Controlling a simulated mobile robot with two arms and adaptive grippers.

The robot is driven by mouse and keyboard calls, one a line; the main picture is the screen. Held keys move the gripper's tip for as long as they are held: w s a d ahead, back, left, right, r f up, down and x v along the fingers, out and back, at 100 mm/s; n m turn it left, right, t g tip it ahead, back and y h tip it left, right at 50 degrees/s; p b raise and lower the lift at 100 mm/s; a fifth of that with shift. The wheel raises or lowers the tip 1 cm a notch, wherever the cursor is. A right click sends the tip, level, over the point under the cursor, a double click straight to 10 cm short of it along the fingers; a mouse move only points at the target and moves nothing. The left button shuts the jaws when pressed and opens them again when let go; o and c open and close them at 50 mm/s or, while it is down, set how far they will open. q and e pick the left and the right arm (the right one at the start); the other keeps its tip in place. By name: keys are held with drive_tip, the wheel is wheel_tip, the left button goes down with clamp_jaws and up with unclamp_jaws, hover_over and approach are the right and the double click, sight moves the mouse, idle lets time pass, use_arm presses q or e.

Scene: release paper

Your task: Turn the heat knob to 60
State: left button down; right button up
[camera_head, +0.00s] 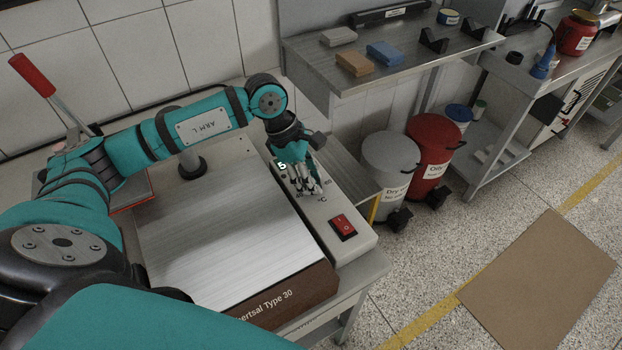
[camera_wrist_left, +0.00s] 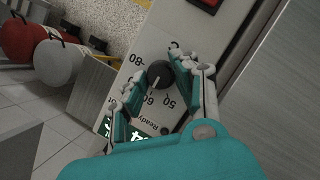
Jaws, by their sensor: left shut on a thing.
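The heat knob (camera_wrist_left: 160,74) is a dark round dial on the light control panel (camera_wrist_left: 135,50), seen in the left wrist view. Its pale pointer mark appears to face the 60 side of the scale. My left gripper (camera_wrist_left: 163,88) has its fingers on either side of the knob and is shut on it. In the head view my left gripper (camera_head: 305,184) reaches down to the panel and hides the knob. A lit green display (camera_wrist_left: 122,131) sits beside the Ready label; its digits are partly hidden.
A red rocker switch (camera_head: 343,226) is on the same panel, in front of the gripper. The flat metal plate (camera_head: 220,225) lies to its left. A grey bin (camera_head: 389,163) and a red bin (camera_head: 433,142) stand to the right on the floor.

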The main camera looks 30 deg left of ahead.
use_arm(q)
drive_tip(key=c, duration=1)
unclamp_jaws()
drive_tip(key=shift+r, duration=0.1)
drive_tip(key=v, duration=1.2)
